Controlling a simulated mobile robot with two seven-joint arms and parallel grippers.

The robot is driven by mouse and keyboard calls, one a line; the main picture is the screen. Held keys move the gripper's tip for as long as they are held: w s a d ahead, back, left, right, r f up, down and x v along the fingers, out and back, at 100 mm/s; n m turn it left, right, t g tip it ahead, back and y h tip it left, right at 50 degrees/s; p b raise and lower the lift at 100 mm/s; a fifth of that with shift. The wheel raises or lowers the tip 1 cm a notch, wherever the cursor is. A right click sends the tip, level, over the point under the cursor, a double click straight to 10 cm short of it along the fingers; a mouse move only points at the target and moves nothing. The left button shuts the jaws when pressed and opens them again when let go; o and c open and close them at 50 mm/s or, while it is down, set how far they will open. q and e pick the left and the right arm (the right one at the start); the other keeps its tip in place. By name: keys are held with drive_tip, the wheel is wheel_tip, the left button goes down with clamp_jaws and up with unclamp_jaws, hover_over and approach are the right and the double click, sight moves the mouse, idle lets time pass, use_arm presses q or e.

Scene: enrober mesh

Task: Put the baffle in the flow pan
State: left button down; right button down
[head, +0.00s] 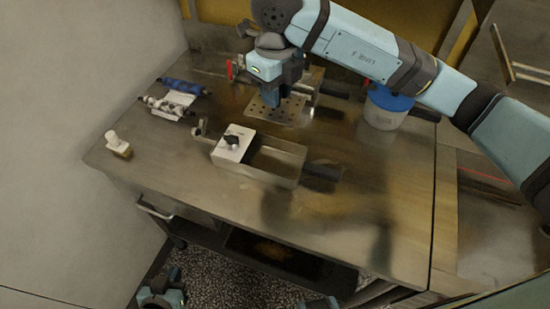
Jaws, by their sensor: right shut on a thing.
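My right gripper (270,97) points down at the back middle of the metal table, shut at a flat plate with holes (292,112), which I take to be the baffle. The fingers hide the place of contact, and I cannot tell whether the plate is lifted or resting. A rectangular open metal pan (290,180) stands in front of it, with a white box and black knob (233,142) at its left end. It looks like the flow pan; its inside looks empty. My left gripper (160,290) is low at the bottom left, below the table; its fingers are unclear.
A rack with blue and grey rollers (178,97) lies at the back left. A small white-topped block (118,145) stands at the left edge. A tub with a blue lid (386,107) stands right of the plate, under my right arm. The table's front right is clear.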

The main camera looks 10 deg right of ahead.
wheel_tip(320, 180, down, 15)
drive_tip(key=shift+a+f+p, duration=0.1)
drive_tip(key=shift+f+p, duration=0.1)
drive_tip(key=shift+p, duration=0.4)
drive_tip(key=shift+f, duration=2.3)
drive_tip(key=shift+f, duration=0.15)
drive_tip(key=c, duration=0.9)
unclamp_jaws()
drive_tip(key=shift+c, duration=0.2)
